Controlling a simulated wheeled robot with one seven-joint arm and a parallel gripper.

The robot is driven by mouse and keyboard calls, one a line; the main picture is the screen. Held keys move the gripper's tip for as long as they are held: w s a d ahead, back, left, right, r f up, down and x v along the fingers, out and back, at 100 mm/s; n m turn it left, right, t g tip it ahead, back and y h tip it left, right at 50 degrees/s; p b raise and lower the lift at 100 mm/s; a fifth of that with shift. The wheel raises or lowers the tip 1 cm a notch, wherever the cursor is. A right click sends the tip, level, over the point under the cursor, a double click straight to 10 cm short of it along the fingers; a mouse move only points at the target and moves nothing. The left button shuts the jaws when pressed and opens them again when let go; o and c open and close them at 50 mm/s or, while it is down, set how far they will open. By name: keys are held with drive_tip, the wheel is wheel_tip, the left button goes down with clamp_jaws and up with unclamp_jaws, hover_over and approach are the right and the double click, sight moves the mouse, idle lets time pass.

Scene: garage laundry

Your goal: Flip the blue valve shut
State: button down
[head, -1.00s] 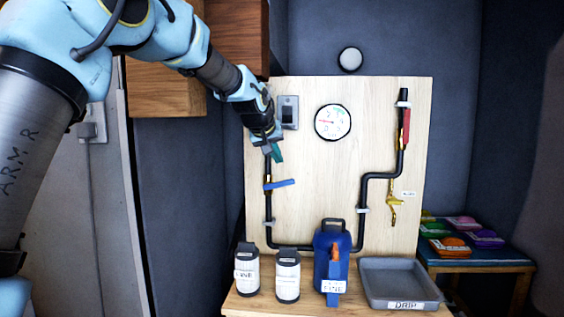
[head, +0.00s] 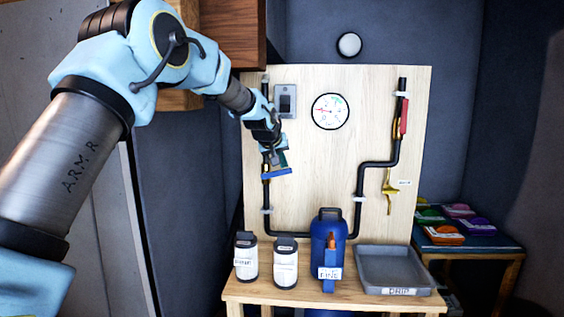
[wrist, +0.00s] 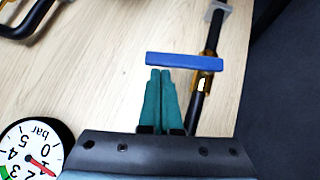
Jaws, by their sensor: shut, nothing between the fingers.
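The blue valve handle (head: 277,174) sits on the left vertical black pipe of the wooden board and points right, across the pipe, nearly level. In the wrist view the blue handle (wrist: 184,62) lies crosswise over the pipe, beside the brass valve body (wrist: 206,82). My gripper (head: 281,162) is just above the handle in the head view. In the wrist view its green fingers (wrist: 160,72) are together, with their tips close to the handle's near edge and nothing between them. I cannot tell whether the tips touch the handle.
A gauge (head: 330,111) and a switch plate (head: 286,101) are on the board. Two bottles, a blue jug (head: 328,240) and a grey drip tray (head: 368,283) stand below.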

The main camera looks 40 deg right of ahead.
drive_tip(key=shift+s+d+f+b, duration=0.25)
drive_tip(key=shift+f+b, duration=0.3)
drive_tip(key=shift+b, duration=0.1)
drive_tip(key=shift+s+d+f+b, duration=0.25)
drive_tip(key=shift+f+b, duration=0.3)
drive_tip(key=shift+b, duration=0.1)
drive_tip(key=shift+r, duration=0.1)
